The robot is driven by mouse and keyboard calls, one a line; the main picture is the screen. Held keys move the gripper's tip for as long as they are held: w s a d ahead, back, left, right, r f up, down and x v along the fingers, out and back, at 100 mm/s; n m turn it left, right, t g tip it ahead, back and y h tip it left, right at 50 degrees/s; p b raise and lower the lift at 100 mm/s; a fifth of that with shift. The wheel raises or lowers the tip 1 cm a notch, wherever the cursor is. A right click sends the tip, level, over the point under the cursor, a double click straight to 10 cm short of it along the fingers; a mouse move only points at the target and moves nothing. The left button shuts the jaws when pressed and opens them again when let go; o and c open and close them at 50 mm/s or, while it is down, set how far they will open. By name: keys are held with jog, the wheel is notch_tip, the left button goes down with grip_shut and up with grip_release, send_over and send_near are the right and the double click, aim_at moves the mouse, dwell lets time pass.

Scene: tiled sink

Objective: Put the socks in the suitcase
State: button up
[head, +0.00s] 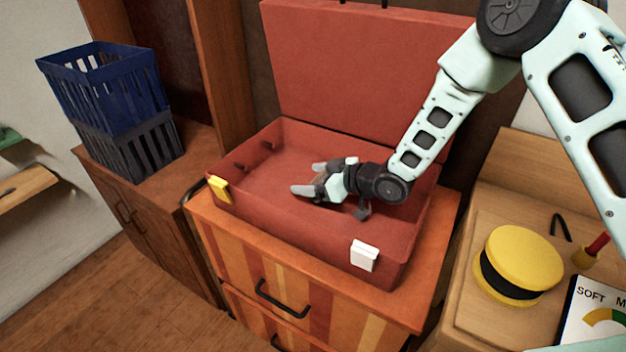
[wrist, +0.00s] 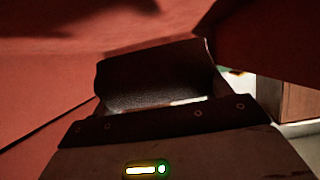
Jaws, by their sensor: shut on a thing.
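The red suitcase (head: 385,235) lies open on a striped wooden drawer cabinet, its lid (head: 360,70) raised at the back. My gripper (head: 306,179) is low inside the suitcase, near the middle of its cavity. It is shut on a small dark grey thing (head: 321,184), which seems to be the socks; the fingers partly hide it. In the wrist view a dark, grainy rolled shape (wrist: 155,75) fills the space in front of the gripper, with red suitcase walls around it. I cannot tell whether it touches the suitcase floor. No other socks show.
A yellow clasp (head: 220,189) and a white clasp (head: 364,255) sit on the suitcase's front wall. Blue and grey baskets (head: 105,85) are stacked on the left cabinet. A yellow round tin (head: 520,262) stands on the right one. The suitcase's left part looks empty.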

jog(key=shift+f, duration=0.45)
jog(key=shift+f, duration=0.15)
jog(key=shift+f+b, duration=0.5)
jog(key=shift+b, duration=0.1)
jog(key=o, duration=1)
jog(key=shift+c, duration=0.2)
jog(key=shift+r, duration=0.1)
